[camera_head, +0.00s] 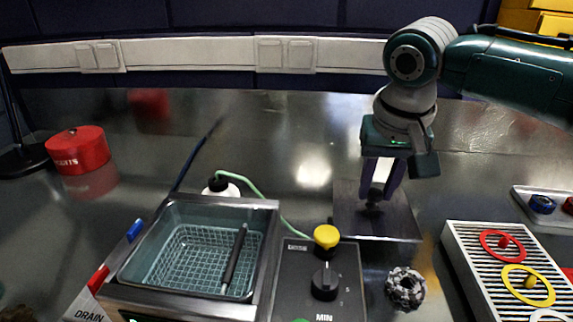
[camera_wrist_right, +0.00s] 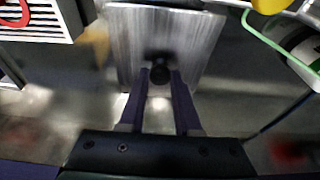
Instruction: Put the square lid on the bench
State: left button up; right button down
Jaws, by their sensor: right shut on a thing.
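The square lid (camera_head: 395,222) is a flat grey metal plate with a dark knob in its middle. It lies level at the bench, right of the control box; whether it touches the bench top I cannot tell. My right gripper (camera_head: 379,196) points down over it, its purple fingers shut on the knob. In the right wrist view the lid (camera_wrist_right: 190,35) spreads out beyond the fingertips (camera_wrist_right: 160,82), with the knob between them. The bench (camera_head: 290,130) is a dark, shiny surface. My left gripper is not in view.
An open tank (camera_head: 150,245) with a wire basket stands left of the control box (camera_head: 345,280) with a yellow button (camera_head: 326,236). A ribbed tray (camera_head: 470,275) with coloured rings is at right. A red tin (camera_head: 78,150) sits far left. The bench's back middle is clear.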

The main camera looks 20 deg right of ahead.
aim_at(377, 196)
jog(key=shift+f, duration=1.75)
jog(key=shift+f+b, duration=0.1)
jog(key=shift+b, duration=0.2)
jog(key=c, duration=0.6)
grip_release()
jog(key=p+v, duration=0.2)
jog(key=v, duration=1)
jog(key=shift+p, duration=0.35)
